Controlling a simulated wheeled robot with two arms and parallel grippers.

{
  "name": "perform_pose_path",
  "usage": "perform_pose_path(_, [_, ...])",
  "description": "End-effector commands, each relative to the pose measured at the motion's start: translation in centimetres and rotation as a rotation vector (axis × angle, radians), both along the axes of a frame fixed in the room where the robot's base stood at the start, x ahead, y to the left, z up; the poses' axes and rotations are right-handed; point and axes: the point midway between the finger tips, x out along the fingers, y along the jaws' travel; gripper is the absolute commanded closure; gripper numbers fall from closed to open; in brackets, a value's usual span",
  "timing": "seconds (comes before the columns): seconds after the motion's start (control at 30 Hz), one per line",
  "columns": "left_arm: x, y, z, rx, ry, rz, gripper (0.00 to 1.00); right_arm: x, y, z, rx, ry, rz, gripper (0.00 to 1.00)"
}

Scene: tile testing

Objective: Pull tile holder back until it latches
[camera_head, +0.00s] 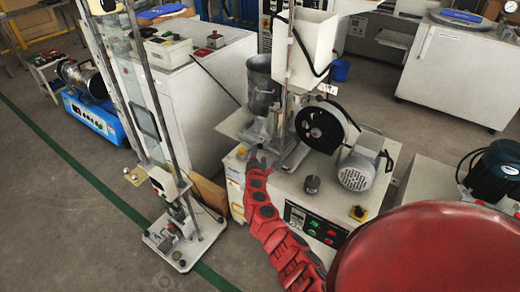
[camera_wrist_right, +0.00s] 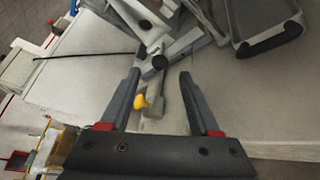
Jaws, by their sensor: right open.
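The testing machine has a white hopper (camera_head: 310,48), a black wheel (camera_head: 320,126) and a grey metal bucket (camera_head: 263,85) on a white base. A grey metal bracket and lever assembly (camera_head: 297,155), which may be the tile holder, sits left of the wheel. My right gripper (camera_head: 258,162) is at the machine's front left edge, beside this assembly. In the right wrist view its two fingers (camera_wrist_right: 160,74) are apart with nothing clamped. A yellow knob (camera_wrist_right: 141,101) on a grey lever shows between them, nearer the left finger; I cannot tell whether they touch. My left gripper is not seen.
A control panel (camera_head: 312,225) is on the base's front, and a grey motor (camera_head: 358,170) is right of the wheel. A tall metal stand (camera_head: 185,242) is at the left on the floor. A white cabinet (camera_head: 200,90) is behind it. Floor at lower left is free.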

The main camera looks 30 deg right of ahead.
Motion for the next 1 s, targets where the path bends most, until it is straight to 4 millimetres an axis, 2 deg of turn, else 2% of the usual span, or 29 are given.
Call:
perform_pose_path(0.2, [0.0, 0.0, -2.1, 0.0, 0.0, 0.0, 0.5, 2.5, -1.8, -1.0, 0.005, -0.005, -0.002, 0.37])
perform_pose_path(0.5, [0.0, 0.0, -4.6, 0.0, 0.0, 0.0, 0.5, 4.9, -3.8, -1.6, 0.004, -0.004, -0.004, 0.37])
perform_pose_path(1.0, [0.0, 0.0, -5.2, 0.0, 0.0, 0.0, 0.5, 5.8, -4.3, -1.6, 0.003, 0.0, 0.002, 0.37])
